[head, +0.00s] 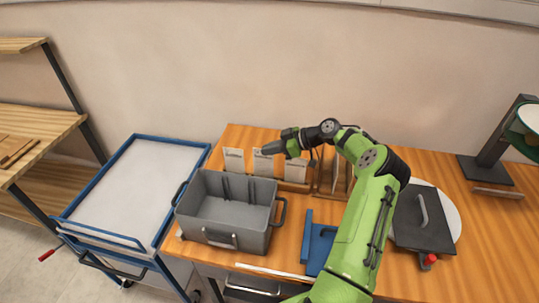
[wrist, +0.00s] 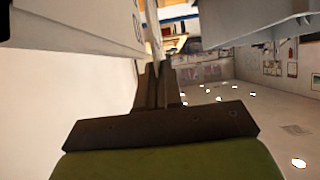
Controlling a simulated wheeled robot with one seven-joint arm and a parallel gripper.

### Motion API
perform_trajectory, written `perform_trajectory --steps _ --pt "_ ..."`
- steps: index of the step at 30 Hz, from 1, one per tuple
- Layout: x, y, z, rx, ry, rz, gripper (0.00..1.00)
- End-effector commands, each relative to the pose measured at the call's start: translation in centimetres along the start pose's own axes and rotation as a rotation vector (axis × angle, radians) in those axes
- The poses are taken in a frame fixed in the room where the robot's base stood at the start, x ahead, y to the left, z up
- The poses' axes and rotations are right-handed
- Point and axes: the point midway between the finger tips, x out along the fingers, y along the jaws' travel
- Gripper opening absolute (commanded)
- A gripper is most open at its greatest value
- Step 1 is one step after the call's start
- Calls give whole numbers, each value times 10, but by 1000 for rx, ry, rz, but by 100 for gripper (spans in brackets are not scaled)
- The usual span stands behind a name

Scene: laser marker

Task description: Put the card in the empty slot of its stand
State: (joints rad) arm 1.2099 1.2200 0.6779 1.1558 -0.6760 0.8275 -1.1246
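Three pale cards stand in a row at the back of the table: a left card (head: 233,160), a middle card (head: 263,164) and a right card (head: 296,171). They are upright along a low brown stand (head: 293,186), partly hidden by the grey bin. My gripper (head: 267,148) points left at the top edge of the middle card. In the wrist view my dark fingers (wrist: 156,85) are close together, and a thin pale card edge (wrist: 152,30) runs from between their tips. A large white panel (wrist: 75,22) fills the upper left there. The slots are too small to make out.
A grey bin (head: 225,222) stands open and empty in front of the cards. A brown rack (head: 330,180) is right of them, behind my arm. A blue piece (head: 316,245), a dark lidded plate (head: 423,220) and a trolley (head: 135,190) are around.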

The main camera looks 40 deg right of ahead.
Motion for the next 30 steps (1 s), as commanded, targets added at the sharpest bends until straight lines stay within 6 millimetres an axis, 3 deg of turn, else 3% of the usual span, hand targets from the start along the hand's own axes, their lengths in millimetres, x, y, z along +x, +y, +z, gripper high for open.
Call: perform_trajectory --steps 3,12,15,18,27,30 --pt "7 0 13 1 0 0 0" --pt "9 0 16 0 0 0 0" --pt "8 0 15 0 0 0 19" --pt "8 0 15 0 0 0 30" --pt "6 0 11 0 0 0 30" --pt "-10 1 12 0 0 5 30"
